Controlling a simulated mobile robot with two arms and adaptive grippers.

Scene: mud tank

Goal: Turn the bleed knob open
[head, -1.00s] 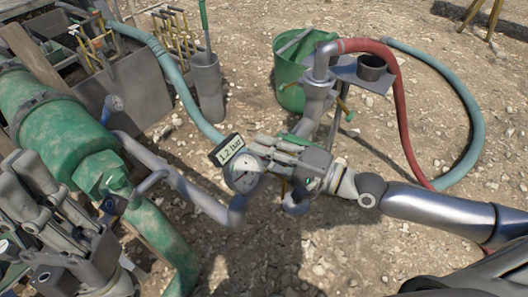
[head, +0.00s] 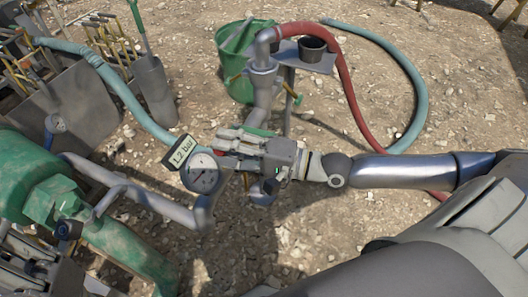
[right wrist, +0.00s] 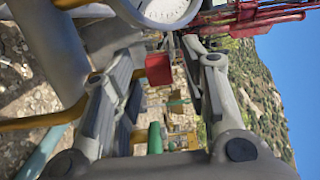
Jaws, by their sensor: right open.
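My right gripper (head: 224,143) reaches in from the right, beside the round pressure gauge (head: 203,174) on the grey pipe. It is open. In the right wrist view its fingers (right wrist: 160,62) stand either side of a red block-like part (right wrist: 158,69). The gauge's lower edge (right wrist: 165,10) shows at the top there.
A "1.2 bar" display (head: 182,152) sits by the gauge. A grey riser pipe (head: 263,85) with a red hose (head: 345,85) stands behind my right gripper, near a green bucket (head: 238,75). A green tank (head: 35,175) is at left. Gravel ground at right is mostly open.

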